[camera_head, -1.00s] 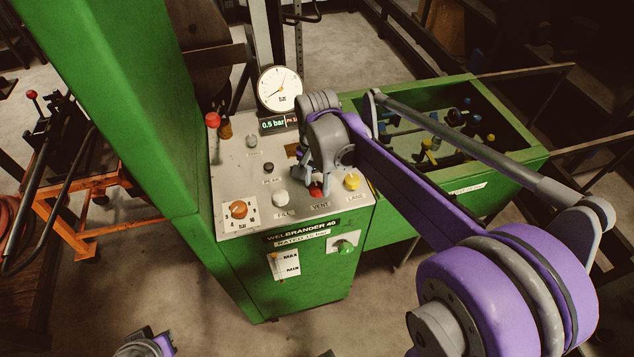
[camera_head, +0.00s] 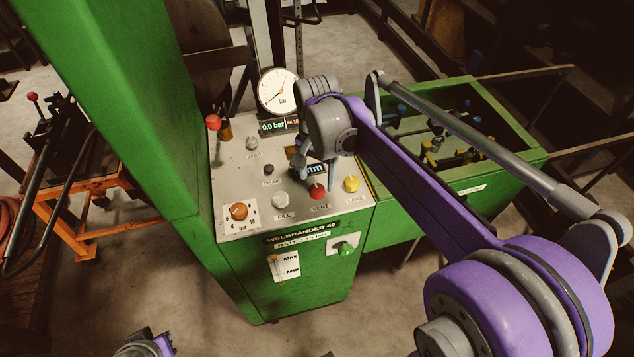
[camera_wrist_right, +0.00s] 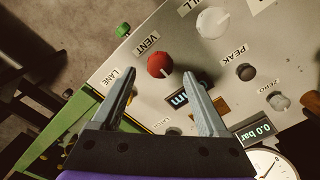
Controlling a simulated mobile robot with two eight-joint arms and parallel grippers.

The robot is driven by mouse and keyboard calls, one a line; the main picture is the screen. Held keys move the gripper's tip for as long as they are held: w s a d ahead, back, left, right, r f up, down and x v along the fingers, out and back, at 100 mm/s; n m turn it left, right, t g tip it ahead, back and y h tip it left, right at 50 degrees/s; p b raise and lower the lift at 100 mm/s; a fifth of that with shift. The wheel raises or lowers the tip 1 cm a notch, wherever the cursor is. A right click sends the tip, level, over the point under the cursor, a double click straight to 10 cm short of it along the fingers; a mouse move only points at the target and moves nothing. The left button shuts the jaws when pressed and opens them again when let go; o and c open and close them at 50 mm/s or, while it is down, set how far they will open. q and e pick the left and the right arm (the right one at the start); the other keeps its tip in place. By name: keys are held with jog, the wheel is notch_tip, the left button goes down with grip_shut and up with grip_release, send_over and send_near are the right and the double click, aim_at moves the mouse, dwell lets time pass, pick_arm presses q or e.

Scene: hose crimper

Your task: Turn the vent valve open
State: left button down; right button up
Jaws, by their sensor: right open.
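The vent valve is a red knob (camera_head: 317,191) above the VENT label, near the front edge of the grey panel (camera_head: 233,180). In the right wrist view the red knob (camera_wrist_right: 159,65) lies just beyond and between my fingertips. My right gripper (camera_head: 316,170) is open and empty, above and behind the knob in the head view. In the right wrist view its two fingers (camera_wrist_right: 159,76) are wide apart, with a visible gap to the knob. The knob's exact turn is hard to tell. My left gripper's fingers are not visible.
A white FILL knob (camera_head: 280,200) and a yellow LANE knob (camera_head: 351,184) flank the red one. The digital display (camera_head: 272,127) reads 0.0 bar, below a round gauge (camera_head: 278,91). A green knob (camera_head: 345,248) sits on the cabinet front. A green trough (camera_head: 500,150) stands at right.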

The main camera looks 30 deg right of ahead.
aim_at(317, 188)
notch_tip(317, 188, up, 7)
dwell(0.3)
dwell(0.4)
jog(key=s+a+f+n+t, duration=0.2)
jog(key=s+a+f+n, duration=0.1)
jog(key=s+f+n, duration=0.3)
jog(key=s+a+f+n+t, duration=0.3)
jog(key=s+f+n, duration=0.2)
jog(key=s+f, duration=0.2)
jog(key=shift+s+a+f+n, duration=0.3)
jog(key=shift+s+a+n, duration=0.1)
jog(key=shift+s, duration=0.6)
